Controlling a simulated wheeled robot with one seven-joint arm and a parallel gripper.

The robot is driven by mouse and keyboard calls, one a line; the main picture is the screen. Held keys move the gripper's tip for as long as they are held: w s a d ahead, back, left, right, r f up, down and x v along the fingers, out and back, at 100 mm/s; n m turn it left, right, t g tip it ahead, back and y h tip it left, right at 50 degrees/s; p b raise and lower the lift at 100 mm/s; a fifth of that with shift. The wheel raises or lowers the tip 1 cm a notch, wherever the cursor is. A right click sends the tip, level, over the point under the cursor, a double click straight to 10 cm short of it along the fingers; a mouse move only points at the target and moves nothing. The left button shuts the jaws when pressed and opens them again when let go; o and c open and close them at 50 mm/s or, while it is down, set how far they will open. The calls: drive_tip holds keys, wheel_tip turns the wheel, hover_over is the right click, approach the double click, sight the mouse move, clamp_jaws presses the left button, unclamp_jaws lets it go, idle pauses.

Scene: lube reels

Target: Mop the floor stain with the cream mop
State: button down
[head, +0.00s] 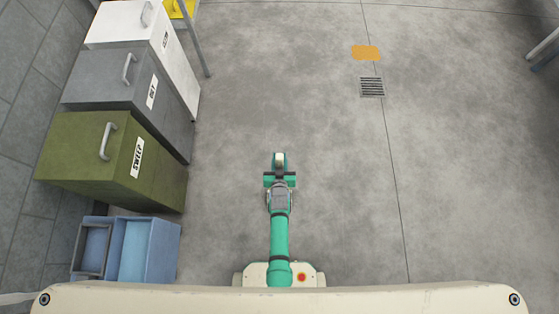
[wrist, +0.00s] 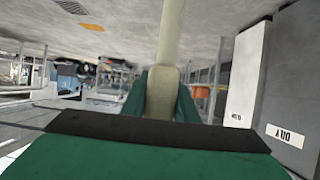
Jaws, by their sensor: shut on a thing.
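My gripper (head: 279,178) is in the lower middle of the head view, above bare floor and pointing up the picture. It is shut on a cream pole, the cream mop (wrist: 170,35), which runs up from between the green fingers (wrist: 161,96) in the wrist view. In the head view only a short cream end (head: 279,160) shows at the fingertips. I cannot make out a mop head. The floor stain (head: 365,52) is a flat orange patch at the upper right, well beyond my gripper. It also shows in the wrist view (wrist: 92,27).
A grey drain grate (head: 371,87) lies just below the stain. White (head: 118,24), grey (head: 105,76) and olive (head: 85,150) bins line the left wall, with a blue bucket (head: 150,250) below. A yellow object (head: 180,8) stands top left. The middle floor is clear.

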drive_tip(key=w+f+t, duration=0.1)
drive_tip(key=w, duration=1.6)
drive_tip(key=shift+w+f+t, duration=0.15)
drive_tip(key=shift+w+t, duration=0.2)
drive_tip(key=shift+t, duration=0.05)
idle(0.6)
drive_tip(key=shift+d, duration=0.1)
idle(0.4)
